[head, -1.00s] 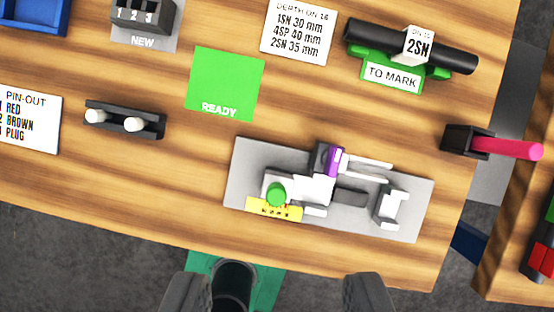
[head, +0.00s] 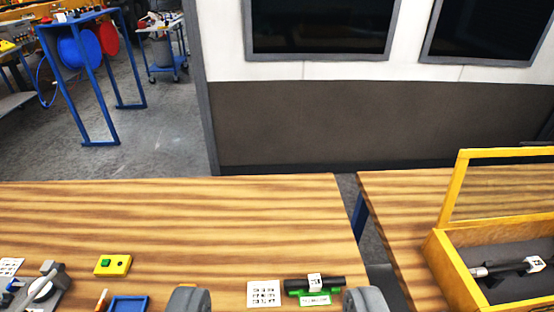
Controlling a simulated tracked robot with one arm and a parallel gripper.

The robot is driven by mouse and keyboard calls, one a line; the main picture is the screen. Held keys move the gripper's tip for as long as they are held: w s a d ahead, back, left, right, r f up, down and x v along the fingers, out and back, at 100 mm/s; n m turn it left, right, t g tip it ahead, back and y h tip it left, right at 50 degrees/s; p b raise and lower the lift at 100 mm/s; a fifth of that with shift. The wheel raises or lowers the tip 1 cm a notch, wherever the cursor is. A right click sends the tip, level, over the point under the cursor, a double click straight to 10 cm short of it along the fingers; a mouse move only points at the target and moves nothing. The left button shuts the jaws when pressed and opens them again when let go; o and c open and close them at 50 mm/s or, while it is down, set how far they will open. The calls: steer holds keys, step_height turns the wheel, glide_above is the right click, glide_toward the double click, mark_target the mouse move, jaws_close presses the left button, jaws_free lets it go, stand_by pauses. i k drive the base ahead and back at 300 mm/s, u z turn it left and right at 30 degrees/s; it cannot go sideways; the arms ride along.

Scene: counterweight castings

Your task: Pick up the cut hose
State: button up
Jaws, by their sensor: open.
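A black hose piece (head: 314,284) with a white tag (head: 315,281) lies across a green holder (head: 314,298) near the bottom of the head view. My gripper (head: 276,302) shows as two grey fingertips at the bottom edge, wide apart, with nothing seen held between them. The hose appears between the fingertips in the picture, nearer the right one. I cannot tell how far the gripper is above it. A second dark hose with a bright end fitting and a white tag (head: 512,267) lies in a yellow-framed box (head: 455,275) at right.
A printed card (head: 264,294) lies left of the holder. A yellow box with a green button (head: 112,265), a blue tray (head: 128,304) and a grey device (head: 42,288) are further left. The wooden table (head: 200,225) is clear behind them. A gap separates it from the right table.

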mark_target(314, 282)
steer(key=z, duration=0.65)
steer(key=k, duration=0.65)
steer(key=u, duration=0.3)
